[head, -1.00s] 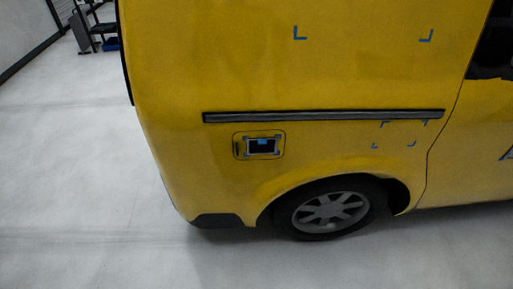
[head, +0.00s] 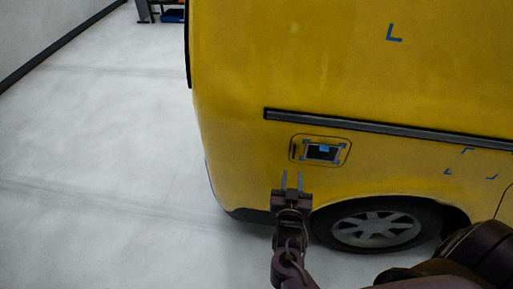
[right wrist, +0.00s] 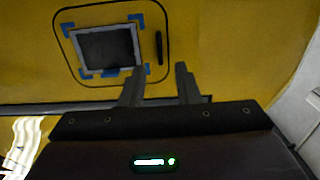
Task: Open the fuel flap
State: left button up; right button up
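The fuel flap (head: 340,152) is a rounded panel flush in the yellow van's side, and it looks closed. It carries a dark, light-edged rectangle with blue corner marks and a dark vertical slot (head: 294,152) near its left edge. The right wrist view shows the flap (right wrist: 128,14) inverted, with the slot (right wrist: 159,47) beside the dark rectangle (right wrist: 105,47). My right gripper (head: 291,177) is just below and in front of the flap's left end in the head view. Its two fingers are apart with nothing between them. It appears apart from the flap. My left gripper is not in view.
The yellow van (head: 260,70) fills the right side, with a dark trim strip (head: 390,129) above the flap and a rear wheel (head: 375,226) below right. Blue corner marks dot the body. The pale floor (head: 100,150) at left is clear.

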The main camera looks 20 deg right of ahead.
aim_at(294, 152)
jog(key=x, duration=0.2)
jog(key=r+p+x, duration=0.1)
jog(key=x, duration=0.4)
jog(key=shift+w+d+r+p, duration=0.25)
jog(key=shift+w+r+p, duration=0.05)
jog(key=shift+w+r, duration=0.05)
grip_shut()
